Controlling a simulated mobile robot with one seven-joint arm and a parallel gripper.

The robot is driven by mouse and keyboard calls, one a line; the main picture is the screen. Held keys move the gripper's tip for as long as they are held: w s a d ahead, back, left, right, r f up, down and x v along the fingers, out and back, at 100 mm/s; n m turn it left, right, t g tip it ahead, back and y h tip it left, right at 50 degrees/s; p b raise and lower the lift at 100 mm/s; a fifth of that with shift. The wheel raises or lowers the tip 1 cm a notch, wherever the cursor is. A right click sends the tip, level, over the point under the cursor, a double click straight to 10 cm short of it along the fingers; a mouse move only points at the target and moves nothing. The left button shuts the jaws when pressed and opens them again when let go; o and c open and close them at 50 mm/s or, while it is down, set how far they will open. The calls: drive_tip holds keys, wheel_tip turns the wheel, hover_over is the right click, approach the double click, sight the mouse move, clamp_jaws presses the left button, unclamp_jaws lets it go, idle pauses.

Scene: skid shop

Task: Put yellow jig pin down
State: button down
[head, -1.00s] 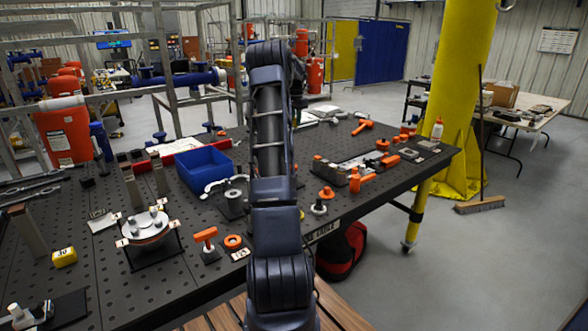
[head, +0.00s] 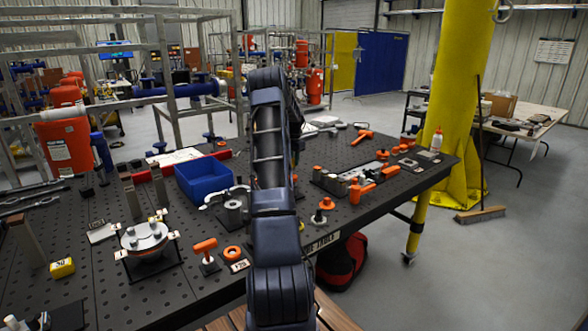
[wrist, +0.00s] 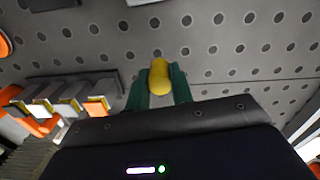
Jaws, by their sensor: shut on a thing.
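In the wrist view the yellow jig pin (wrist: 159,80) sits between the two green fingertips of my gripper (wrist: 158,86). The gripper is shut on the pin, and its rounded yellow end shows. The perforated dark table top (wrist: 215,50) lies beyond the pin; I cannot tell whether the pin touches it. In the head view my arm hides the gripper and the pin. The same table top (head: 100,265) shows there.
A blue bin (head: 203,181) stands left of my arm, with a round clamped fixture (head: 144,238) nearer. Orange-handled clamps (head: 361,190) stand to the right. A yellow post (head: 455,100) rises beyond the table's right end. Some bare table shows at the right.

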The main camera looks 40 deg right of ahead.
drive_tip(key=shift+f, duration=2.15)
drive_tip(key=shift+f, duration=0.2)
drive_tip(key=c, duration=1.2)
unclamp_jaws()
drive_tip(key=shift+r, duration=0.1)
